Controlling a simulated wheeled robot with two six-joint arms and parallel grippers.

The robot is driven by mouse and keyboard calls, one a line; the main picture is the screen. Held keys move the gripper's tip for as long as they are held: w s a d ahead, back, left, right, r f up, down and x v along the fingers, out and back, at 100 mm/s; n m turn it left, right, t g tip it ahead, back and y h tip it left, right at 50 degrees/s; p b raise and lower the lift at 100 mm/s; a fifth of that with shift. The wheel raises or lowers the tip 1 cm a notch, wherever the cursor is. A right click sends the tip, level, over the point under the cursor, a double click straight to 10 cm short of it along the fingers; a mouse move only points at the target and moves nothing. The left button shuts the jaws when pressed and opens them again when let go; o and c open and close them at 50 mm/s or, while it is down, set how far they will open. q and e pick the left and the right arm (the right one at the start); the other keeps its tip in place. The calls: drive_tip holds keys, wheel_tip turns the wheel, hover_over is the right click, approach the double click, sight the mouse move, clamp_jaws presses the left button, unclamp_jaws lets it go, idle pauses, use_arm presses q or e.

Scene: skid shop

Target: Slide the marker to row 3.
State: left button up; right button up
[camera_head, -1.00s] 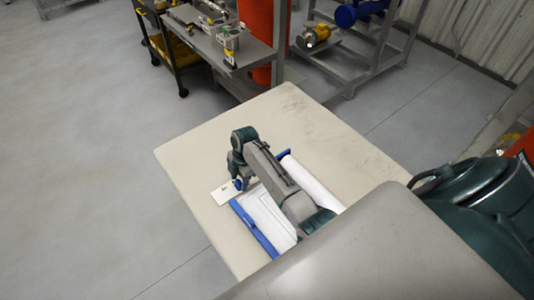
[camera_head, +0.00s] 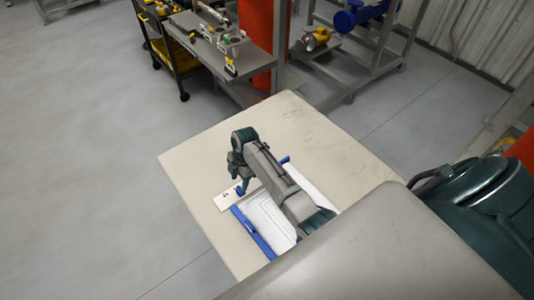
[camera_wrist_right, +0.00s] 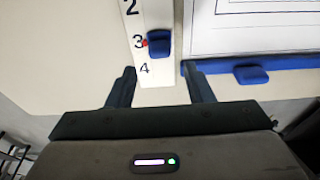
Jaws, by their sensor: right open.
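The marker is a small blue block (camera_wrist_right: 158,43) on a white numbered strip (camera_wrist_right: 150,72). In the right wrist view its red pointer is beside the number 3, with 2 above and 4 below. In the head view the marker (camera_head: 241,190) shows at the strip (camera_head: 230,201) on the table, just below my right gripper (camera_head: 240,180). In the wrist view my right gripper (camera_wrist_right: 161,82) is open and empty. Its two fingers are spread to either side of the strip's lower end, with the marker ahead of the gap and apart from both fingers. My left gripper is not in view.
A white panel with a blue edge bar (camera_head: 252,232) lies beside the strip; a blue tab (camera_wrist_right: 250,74) on that bar is near the right finger. The table (camera_head: 200,155) is bare at the back and left. A trolley (camera_head: 215,45) stands beyond it.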

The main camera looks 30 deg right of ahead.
drive_tip(key=shift+d+r+p, duration=0.2)
drive_tip(key=shift+r+p, duration=0.25)
drive_tip(key=shift+r, duration=0.55)
drive_tip(key=shift+d+r+p, duration=0.2)
drive_tip(key=shift+r+p, duration=0.2)
drive_tip(key=shift+r, duration=0.55)
